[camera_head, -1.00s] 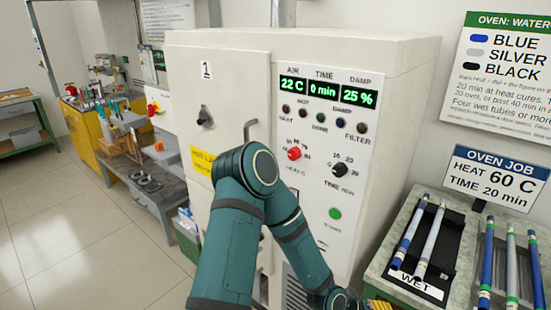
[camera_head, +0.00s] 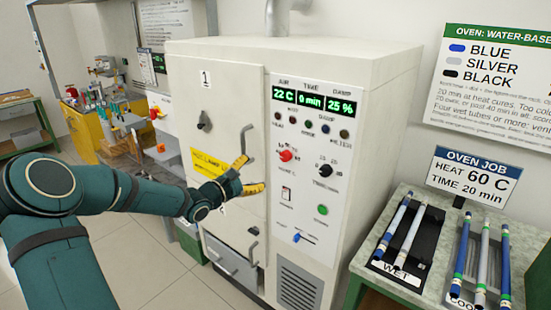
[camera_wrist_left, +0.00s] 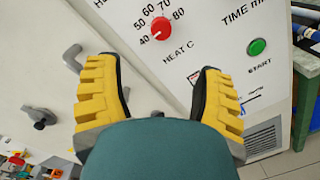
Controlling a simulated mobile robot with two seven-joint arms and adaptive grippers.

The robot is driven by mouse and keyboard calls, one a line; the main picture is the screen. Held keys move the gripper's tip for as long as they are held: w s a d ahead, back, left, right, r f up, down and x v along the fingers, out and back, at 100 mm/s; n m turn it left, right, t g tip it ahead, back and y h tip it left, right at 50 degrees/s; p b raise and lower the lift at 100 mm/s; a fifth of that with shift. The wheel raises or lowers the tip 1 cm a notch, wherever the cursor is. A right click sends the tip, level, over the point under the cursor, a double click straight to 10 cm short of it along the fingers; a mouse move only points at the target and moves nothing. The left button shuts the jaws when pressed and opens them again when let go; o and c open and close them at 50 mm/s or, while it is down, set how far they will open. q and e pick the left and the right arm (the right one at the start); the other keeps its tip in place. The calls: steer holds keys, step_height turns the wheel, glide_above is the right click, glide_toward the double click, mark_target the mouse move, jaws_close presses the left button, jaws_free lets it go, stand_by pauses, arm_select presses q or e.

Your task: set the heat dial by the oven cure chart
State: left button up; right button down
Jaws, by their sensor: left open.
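The red heat dial (camera_head: 285,155) is on the front panel of the white oven (camera_head: 390,85), marked HEAT C. It also shows in the left wrist view (camera_wrist_left: 162,28), ringed by figures from 40 to 80; I cannot tell its exact setting. The oven job card (camera_head: 474,179) reads HEAT 60 C, TIME 20 min. The cure chart (camera_head: 500,85) is cut off at the right edge. My left gripper (camera_head: 251,175) is open and empty, left of and below the dial, in front of the oven door. Its yellow fingers (camera_wrist_left: 160,72) are apart from the dial.
The black time dial (camera_head: 325,171) and green start button (camera_head: 322,210) are near the heat dial. A door handle (camera_head: 247,143) sticks out beside the gripper. The display (camera_head: 314,102) reads 22 C, 0 min, 25 %. The WET tray (camera_head: 433,235) holds tubes at right.

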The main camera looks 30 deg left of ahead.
mark_target(283, 157)
arm_select(q)
steer(key=w+b, duration=0.1)
steer(key=w, duration=0.3)
steer(key=w+d, duration=0.1)
steer(key=w, duration=0.4)
steer(key=w+d+b, duration=0.1)
steer(key=w, duration=0.3)
steer(key=shift+w+d+f+b, duration=0.15)
steer(key=shift+w+b, duration=0.05)
steer(key=shift+b, duration=0.15)
jaws_close()
